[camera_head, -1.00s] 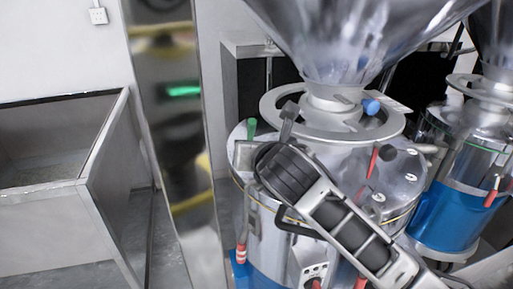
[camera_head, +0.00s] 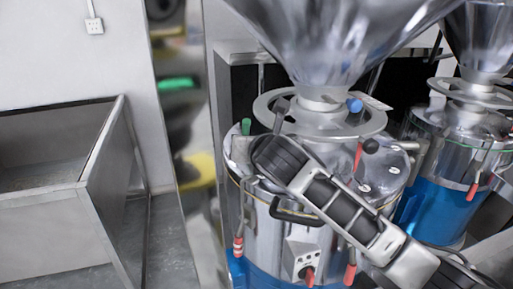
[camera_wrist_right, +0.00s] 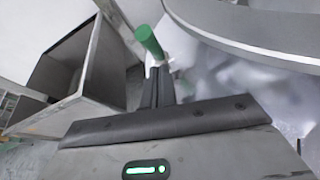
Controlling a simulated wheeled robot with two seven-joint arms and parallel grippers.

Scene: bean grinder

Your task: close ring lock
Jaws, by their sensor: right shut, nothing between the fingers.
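The steel grinder (camera_head: 320,165) has a flat ring (camera_head: 270,106) around its hopper neck, with a blue knob (camera_head: 354,105) on the right. A green-tipped handle (camera_head: 246,126) stands at the lid's left edge; it shows larger in the right wrist view (camera_wrist_right: 150,42). My right gripper (camera_head: 281,105) is over the lid's left part, by the ring and right of the green handle. Its fingers are together and empty in the wrist view (camera_wrist_right: 160,86), pointing toward the green handle. Whether they touch it is unclear. My left gripper is out of view.
The wide metal hopper (camera_head: 335,45) rises above the ring. A second grinder (camera_head: 455,150) stands close on the right. Red-tipped levers (camera_head: 238,248) hang on the front. A grey open bin (camera_head: 50,225) stands at the left, beside a shiny upright panel (camera_head: 180,110).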

